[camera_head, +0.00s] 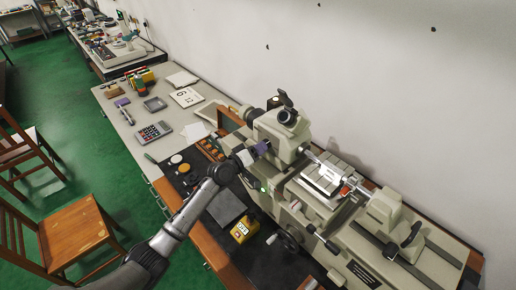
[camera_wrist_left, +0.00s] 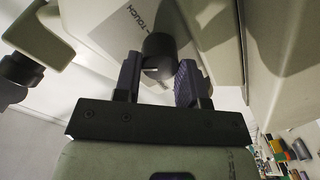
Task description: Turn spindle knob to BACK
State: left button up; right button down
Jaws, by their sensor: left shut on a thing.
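The grey-green lathe-like machine (camera_head: 285,135) stands on a bench along the wall. My left arm reaches in from the lower left, and its gripper (camera_head: 262,148) is at the front face of the headstock. In the left wrist view, the black spindle knob (camera_wrist_left: 158,50) sticks out of a light panel with partly readable lettering ending in "TOUCH". A short white mark shows on the knob's near end. The two dark fingers of my left gripper (camera_wrist_left: 160,80) are on either side of the knob, shut on it. The knob is hidden in the head view. My right gripper is not in view.
A yellow box (camera_head: 243,229) and a dark pad (camera_head: 226,206) lie on the bench in front of the machine. A calculator (camera_head: 154,131) and papers lie further left. A handwheel (camera_head: 287,238) juts out at the front. A wooden chair (camera_head: 75,230) stands on the green floor.

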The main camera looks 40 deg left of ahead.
pick_arm(q)
jog(key=n+p, duration=0.1)
jog(key=n, duration=0.3)
jog(key=shift+n, duration=0.8)
jog(key=o, duration=0.9)
jog(key=s, duration=0.4)
jog(key=s+a, duration=0.1)
jog(key=s, duration=0.4)
jog(key=s+a+b, duration=0.1)
jog(key=s, duration=0.3)
jog(key=shift+s+r, duration=0.2)
jog(key=shift+s, duration=0.2)
